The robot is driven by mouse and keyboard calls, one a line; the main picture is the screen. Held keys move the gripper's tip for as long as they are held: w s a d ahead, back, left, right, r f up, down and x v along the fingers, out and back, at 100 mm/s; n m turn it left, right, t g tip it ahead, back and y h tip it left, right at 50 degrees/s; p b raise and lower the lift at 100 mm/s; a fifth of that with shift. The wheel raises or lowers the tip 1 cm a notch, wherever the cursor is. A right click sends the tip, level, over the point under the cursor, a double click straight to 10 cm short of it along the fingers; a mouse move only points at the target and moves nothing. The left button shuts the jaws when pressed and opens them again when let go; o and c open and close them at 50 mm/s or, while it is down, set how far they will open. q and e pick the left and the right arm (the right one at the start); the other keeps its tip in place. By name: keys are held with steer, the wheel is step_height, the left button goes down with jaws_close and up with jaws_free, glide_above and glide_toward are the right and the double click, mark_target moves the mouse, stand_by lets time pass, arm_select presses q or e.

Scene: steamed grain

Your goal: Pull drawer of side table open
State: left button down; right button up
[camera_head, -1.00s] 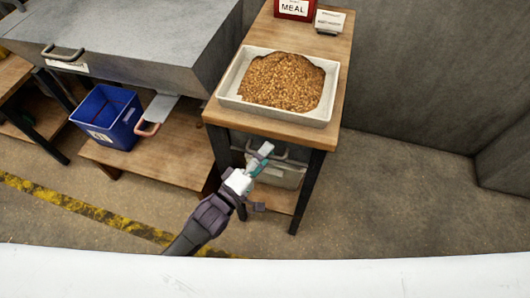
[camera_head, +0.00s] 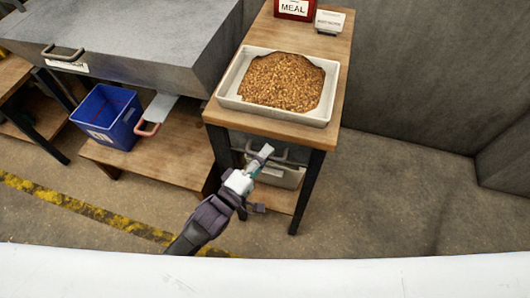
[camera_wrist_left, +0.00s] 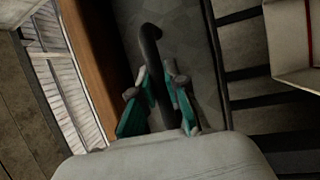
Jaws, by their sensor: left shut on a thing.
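The side table (camera_head: 221,118) is a narrow wooden table with dark legs. Its grey metal drawer (camera_head: 285,176) sits under the top, partly hidden by my left gripper. The drawer's dark bar handle (camera_wrist_left: 155,75) also shows in the left wrist view, running between the teal fingers. My left gripper (camera_head: 264,154) is at the drawer front, shut on the handle; its fingers are on either side of the bar in the left wrist view (camera_wrist_left: 160,100). How far the drawer stands out is hard to tell. My right gripper is not in view.
A white tray of grain (camera_head: 226,96) stands on the tabletop, with a red MEAL box (camera_head: 294,9) behind. A blue bin (camera_head: 110,122) stands on a low wooden shelf (camera_head: 155,163) at left. Grey walls stand behind; the floor (camera_head: 385,215) at right is clear.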

arm_select(q)
steer(key=s+a+p, duration=0.2)
steer(key=s+a, duration=0.1)
steer(key=s, duration=1)
steer(key=s+a+p, duration=0.3)
steer(key=s+a, duration=0.1)
steer(key=s, duration=0.8)
steer(key=shift+s, duration=0.4)
steer(key=c, duration=1.2)
jaws_free()
steer(key=v, duration=1.2)
steer(key=shift+r, duration=0.1)
